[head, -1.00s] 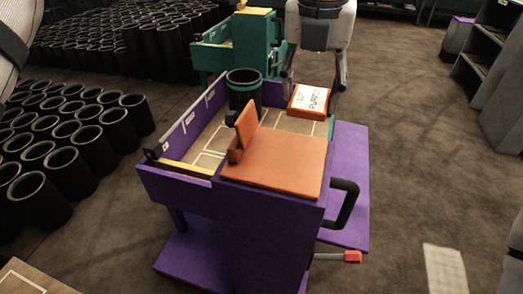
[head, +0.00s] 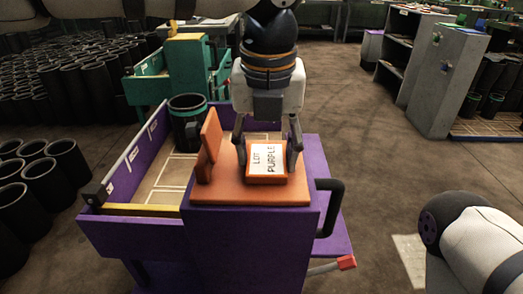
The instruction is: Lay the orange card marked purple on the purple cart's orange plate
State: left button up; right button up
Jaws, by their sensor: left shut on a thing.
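The orange card (head: 267,163) has a white label reading "LOT PURPLE". It is over the orange plate (head: 230,193) on top of the purple cart (head: 250,240), at the right part of the plate. My left gripper (head: 268,152) comes down from above and is shut on the card, with a finger at each side. I cannot tell whether the card's underside touches the plate or is just above it. An upright orange piece (head: 209,145) stands at the plate's left side. My right gripper is not in view.
A black sleeve with a green band (head: 188,120) stands in the purple cart's tray. A green cart (head: 185,70) is behind it. Many black sleeves (head: 50,165) stand at the left. Grey shelves (head: 440,80) are at the right. Open floor lies right of the cart.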

aim_at(266, 166)
pick_arm(q)
jog(key=o, duration=1.2)
jog(key=shift+a+f, duration=0.1)
jog(key=shift+o, duration=0.2)
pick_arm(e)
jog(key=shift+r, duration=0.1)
pick_arm(q)
jog(key=shift+r, duration=0.35)
notch_tip(266, 166, up, 12)
jog(key=s+p, duration=0.1)
jog(key=shift+s+f+p, duration=0.25)
jog(key=shift+s+p, duration=0.15)
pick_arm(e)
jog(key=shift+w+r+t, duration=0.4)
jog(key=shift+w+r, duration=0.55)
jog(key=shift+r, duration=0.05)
pick_arm(q)
jog(key=shift+f, duration=0.1)
